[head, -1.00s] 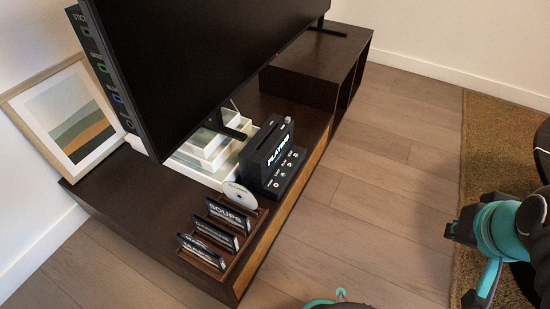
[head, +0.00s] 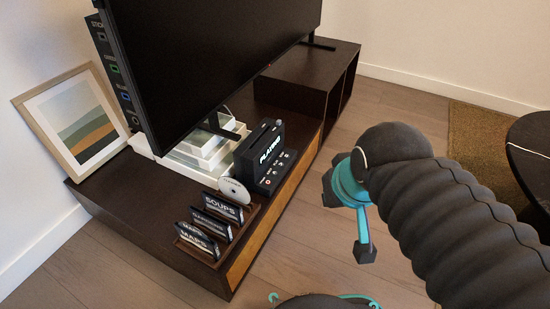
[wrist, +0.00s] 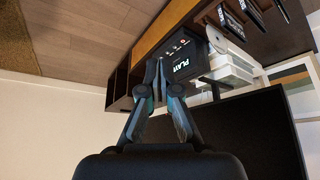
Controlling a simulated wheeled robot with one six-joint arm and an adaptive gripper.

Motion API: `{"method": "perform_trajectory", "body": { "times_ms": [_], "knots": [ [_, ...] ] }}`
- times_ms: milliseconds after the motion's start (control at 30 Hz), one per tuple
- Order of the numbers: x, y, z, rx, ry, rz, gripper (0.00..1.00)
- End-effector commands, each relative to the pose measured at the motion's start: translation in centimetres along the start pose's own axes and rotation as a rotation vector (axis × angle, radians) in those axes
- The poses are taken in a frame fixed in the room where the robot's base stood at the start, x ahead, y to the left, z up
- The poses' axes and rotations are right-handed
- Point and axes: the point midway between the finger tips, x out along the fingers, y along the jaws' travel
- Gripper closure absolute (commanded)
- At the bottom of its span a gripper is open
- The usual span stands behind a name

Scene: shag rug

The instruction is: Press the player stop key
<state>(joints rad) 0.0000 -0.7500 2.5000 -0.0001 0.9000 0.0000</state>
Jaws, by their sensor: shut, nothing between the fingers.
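The player (head: 262,158) is a black box with white "PLAYER" lettering. It stands near the front edge of the dark TV bench. Its sloped front has several small keys (head: 276,170), one marked with a red dot; their labels are too small for me to tell which is stop. In the wrist view the player (wrist: 190,62) appears upside down, just beyond my fingertips. My gripper (wrist: 158,66) is shut and empty, its tips pointing toward the player's key side. In the head view my arm reaches in from the right, its end apart from the player.
A rack of labelled cases (head: 212,222) and a pale disc (head: 234,191) stand left of the player. White stacked boxes (head: 205,150) and the large TV (head: 205,60) are behind it. The floor (head: 310,235) before the bench is clear. A dark round table (head: 530,150) is at right.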

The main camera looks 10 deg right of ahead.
Motion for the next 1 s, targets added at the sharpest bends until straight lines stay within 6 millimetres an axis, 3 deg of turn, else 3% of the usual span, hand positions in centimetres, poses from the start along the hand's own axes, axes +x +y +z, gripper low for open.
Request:
{"method": "perform_trajectory", "body": {
  "times_ms": [200, 367, 667, 1000],
  "knots": [
    [0.0, -0.1, -0.2, 0.008, -0.003, -0.007, 1.0],
    [0.7, -1.2, -2.2, 0.08, -0.031, -0.069, 1.0],
    [4.1, -4.9, -10.4, 0.416, -0.124, -0.281, 1.0],
    [11.6, -6.1, -19.9, 0.887, -0.208, -0.446, 1.0]
  ]
}}
